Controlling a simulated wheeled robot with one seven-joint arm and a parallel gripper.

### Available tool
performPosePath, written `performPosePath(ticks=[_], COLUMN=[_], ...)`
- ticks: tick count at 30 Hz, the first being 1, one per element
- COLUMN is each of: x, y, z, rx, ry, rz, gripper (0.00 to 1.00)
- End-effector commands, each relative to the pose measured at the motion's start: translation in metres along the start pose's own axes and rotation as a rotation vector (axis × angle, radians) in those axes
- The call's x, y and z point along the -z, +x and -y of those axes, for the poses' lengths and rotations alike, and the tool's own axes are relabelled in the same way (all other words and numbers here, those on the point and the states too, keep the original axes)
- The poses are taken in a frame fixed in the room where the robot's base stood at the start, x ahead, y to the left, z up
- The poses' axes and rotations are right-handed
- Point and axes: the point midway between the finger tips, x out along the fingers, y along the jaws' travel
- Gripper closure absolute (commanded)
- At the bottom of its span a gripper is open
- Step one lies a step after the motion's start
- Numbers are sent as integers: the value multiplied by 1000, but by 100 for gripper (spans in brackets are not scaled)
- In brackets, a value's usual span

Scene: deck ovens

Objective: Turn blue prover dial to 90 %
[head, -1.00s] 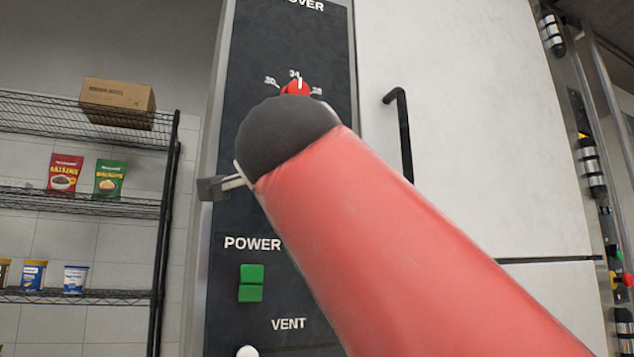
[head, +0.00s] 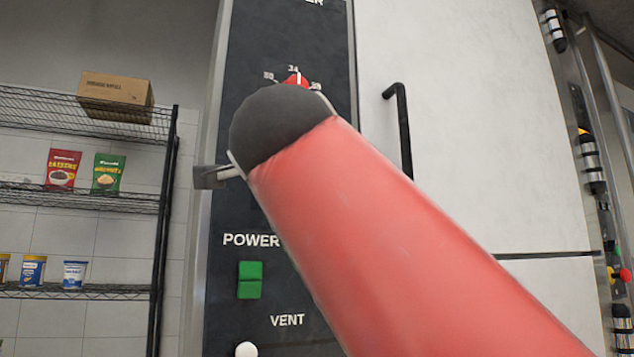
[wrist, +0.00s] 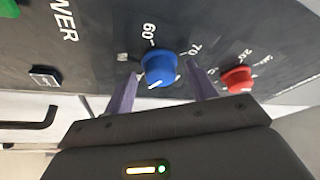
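The blue dial (wrist: 158,70) shows in the wrist view on the dark panel (wrist: 100,25), with the numbers 60 and 70 printed beside it. A white pointer mark shows on its side nearest my gripper; I cannot tell which number it points to. My gripper (wrist: 160,74) is open, one finger on each side of the blue dial. Gaps show between the fingers and the dial. In the head view my red arm hides the blue dial and most of my gripper; the dark panel (head: 240,325) is partly covered.
A red dial (wrist: 237,78) sits close to the right finger; it also shows in the head view (head: 297,80). A green power switch (head: 250,280) and white vent knob (head: 246,349) are lower. A black door handle (head: 402,130) is right of the panel. A wire shelf (head: 80,198) stands left.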

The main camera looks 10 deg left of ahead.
Motion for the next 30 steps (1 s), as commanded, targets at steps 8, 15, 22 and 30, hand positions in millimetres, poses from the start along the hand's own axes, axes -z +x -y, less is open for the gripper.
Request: performPosePath(ticks=[8, 15, 22, 30], x=[0, -1, 0, 0], y=[-11, -52, -76, -78], z=[0, -2, -1, 0], rx=[2, 2, 0, 0], ry=[0, 0, -1, -1], rz=[0, 1, 0, 0], gripper=[44, 44, 44, 44])
